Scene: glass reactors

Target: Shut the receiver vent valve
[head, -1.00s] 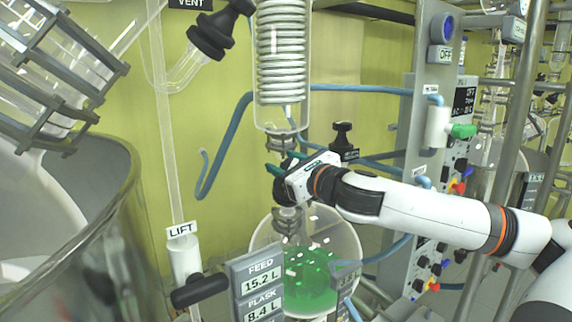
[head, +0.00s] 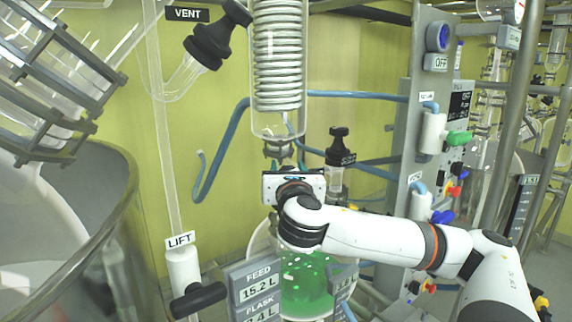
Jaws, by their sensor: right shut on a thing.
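A black valve knob (head: 208,46) on a glass arm stands at the upper left beside a VENT label (head: 187,14). A second black knob (head: 339,132) stands upright right of the condenser, with a label I cannot read. My right gripper (head: 290,175) is below the condenser, at the neck above a round flask (head: 262,240) holding green liquid. It is shut on a part there, but its own body hides the part, so I cannot tell which. It is well apart from the VENT-labelled knob. My left gripper is out of view.
The coiled glass condenser (head: 278,55) hangs just above my right gripper. Blue hoses (head: 228,143) run behind it. A grey control panel (head: 420,120) is at the right, a large metal vessel (head: 110,240) at the left. A LIFT valve (head: 198,298) and a FEED display (head: 258,285) are in front.

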